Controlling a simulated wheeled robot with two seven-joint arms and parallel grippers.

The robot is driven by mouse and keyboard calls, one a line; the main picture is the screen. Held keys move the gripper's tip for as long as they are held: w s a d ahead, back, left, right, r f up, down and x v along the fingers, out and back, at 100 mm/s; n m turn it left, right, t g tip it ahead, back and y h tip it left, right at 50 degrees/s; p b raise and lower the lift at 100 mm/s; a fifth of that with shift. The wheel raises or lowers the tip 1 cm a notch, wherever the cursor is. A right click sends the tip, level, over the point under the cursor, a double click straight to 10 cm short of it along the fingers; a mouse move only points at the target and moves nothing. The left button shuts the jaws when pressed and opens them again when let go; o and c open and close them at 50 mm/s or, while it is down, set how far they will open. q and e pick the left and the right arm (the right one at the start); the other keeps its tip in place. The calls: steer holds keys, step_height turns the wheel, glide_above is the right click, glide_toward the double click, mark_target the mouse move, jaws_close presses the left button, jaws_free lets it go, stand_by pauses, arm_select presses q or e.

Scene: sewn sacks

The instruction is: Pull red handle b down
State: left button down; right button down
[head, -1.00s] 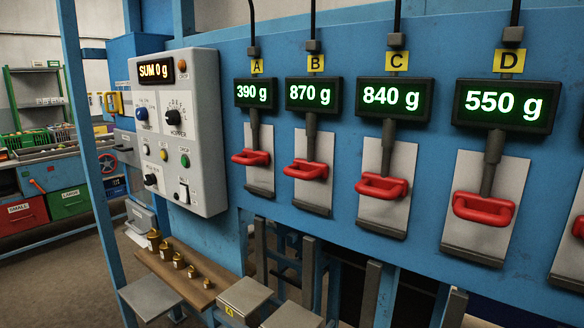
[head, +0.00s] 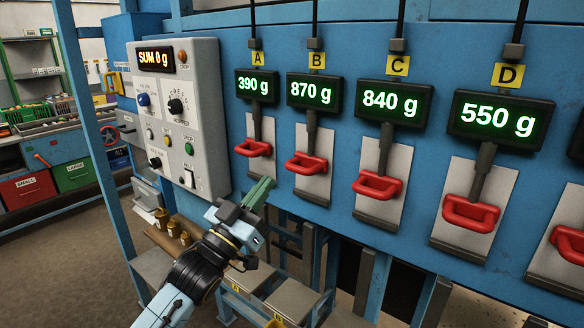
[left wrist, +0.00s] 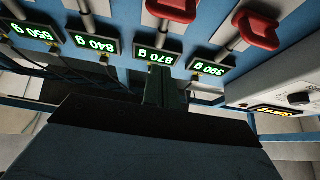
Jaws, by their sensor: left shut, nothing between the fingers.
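Red handle B (head: 306,163) hangs under the 870 g display (head: 315,92) and the yellow B label (head: 317,61), in front of a white plate. In the left wrist view, which is upside down, handle B (left wrist: 172,10) shows at the top centre, cut by the edge. My left gripper (head: 260,192) is shut and empty. In the head view it shows below and left of handle B, apart from it. In the left wrist view its fingers (left wrist: 165,88) appear under the 870 g display. My right gripper is not in view.
Red handles A (head: 253,148), C (head: 379,185) and D (head: 470,213) flank handle B on the blue panel. A grey control box (head: 180,118) reading SUM 0 g stands left. Metal trays and brass weights (head: 173,229) sit below.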

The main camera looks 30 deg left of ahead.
arm_select(q)
steer(key=shift+r, duration=0.1)
steer(key=a+p+x, duration=0.1)
steer(key=p+x, duration=0.2)
steer(key=x, duration=0.6)
steer(key=shift+w+d+f, duration=0.2)
steer(key=shift+w+f, duration=0.05)
steer(key=shift+f, duration=0.35)
steer(key=shift+w+d+f, duration=0.2)
steer(key=shift+w+f, duration=0.05)
steer(key=shift+f, duration=0.4)
steer(key=shift+w+d+f, duration=0.25)
steer(key=shift+w+f, duration=0.05)
steer(key=shift+f, duration=0.3)
